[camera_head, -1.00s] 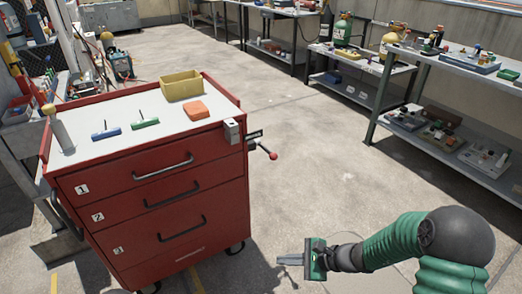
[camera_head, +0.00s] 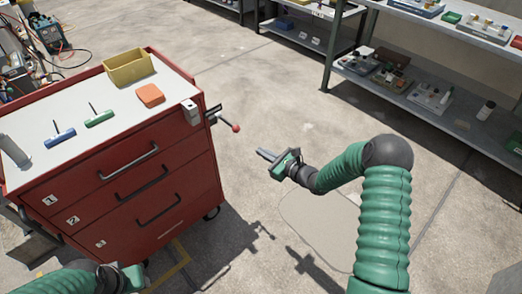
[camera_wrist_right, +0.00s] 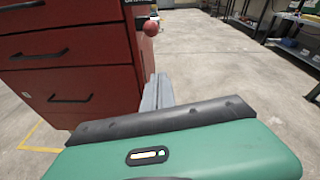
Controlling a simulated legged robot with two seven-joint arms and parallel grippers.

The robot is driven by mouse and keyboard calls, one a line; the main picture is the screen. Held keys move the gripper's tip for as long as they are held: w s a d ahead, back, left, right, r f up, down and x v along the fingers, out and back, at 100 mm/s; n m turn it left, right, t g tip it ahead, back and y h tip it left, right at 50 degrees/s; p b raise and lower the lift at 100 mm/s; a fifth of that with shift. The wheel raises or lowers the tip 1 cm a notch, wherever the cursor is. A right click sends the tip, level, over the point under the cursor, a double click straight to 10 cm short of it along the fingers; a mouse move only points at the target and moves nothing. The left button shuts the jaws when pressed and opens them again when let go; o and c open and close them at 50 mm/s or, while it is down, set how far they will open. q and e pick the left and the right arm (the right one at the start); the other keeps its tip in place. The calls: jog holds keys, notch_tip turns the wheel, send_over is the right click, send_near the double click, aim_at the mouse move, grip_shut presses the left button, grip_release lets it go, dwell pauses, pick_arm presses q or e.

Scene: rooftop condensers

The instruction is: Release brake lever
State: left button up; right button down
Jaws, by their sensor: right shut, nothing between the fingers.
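The brake lever (camera_head: 229,124) sticks out from the right side of the red tool cart (camera_head: 150,185) and ends in a red ball knob. The knob also shows in the right wrist view (camera_wrist_right: 151,28), above and just left of my fingers. My right gripper (camera_head: 265,155) is shut and empty, to the right of and nearer than the knob, with a gap between them. In the right wrist view its fingers (camera_wrist_right: 157,95) point toward the cart. My left arm enters at the bottom left; its gripper (camera_head: 125,280) is partly cut off and its fingers cannot be made out.
The cart top holds a yellow bin (camera_head: 128,68), an orange block (camera_head: 150,95), a green T-handle tool (camera_head: 99,118) and a blue one (camera_head: 60,138). A shelf bench (camera_head: 440,100) stands at the right. The floor between is clear.

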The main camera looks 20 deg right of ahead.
jog(key=w+a+r+b, duration=0.2)
jog(key=w+a, duration=0.2)
jog(key=w, duration=0.3)
jog(key=shift+w, duration=0.4)
